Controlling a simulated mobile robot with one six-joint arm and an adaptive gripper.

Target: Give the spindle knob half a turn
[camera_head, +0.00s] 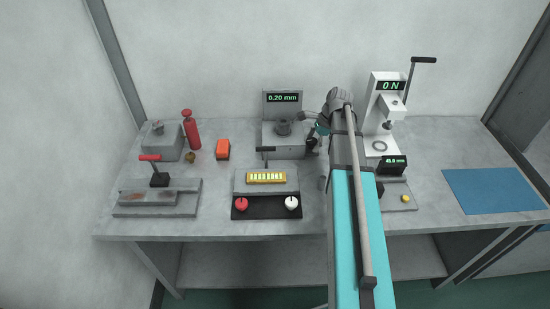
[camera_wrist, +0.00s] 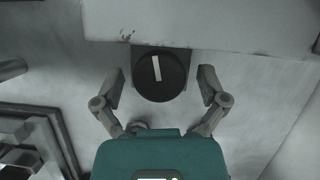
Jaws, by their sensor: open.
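The spindle knob (camera_wrist: 161,74) is a round black disc with a white line mark in the wrist view. The mark stands nearly upright, its top leaning slightly left. My gripper (camera_wrist: 160,79) is open, with one finger on each side of the knob and a visible gap to it on both sides. In the head view my gripper (camera_head: 314,142) is at the right side of the grey machine (camera_head: 283,139) whose display (camera_head: 283,98) reads 0.20 mm. I cannot make out the knob clearly there.
A white press (camera_head: 386,88) reading 0 N stands just right of my arm. A smaller display (camera_head: 391,161) is in front of it. A black tray (camera_head: 267,212) with red and white knobs lies in front of the machine. A blue mat (camera_head: 495,190) lies far right.

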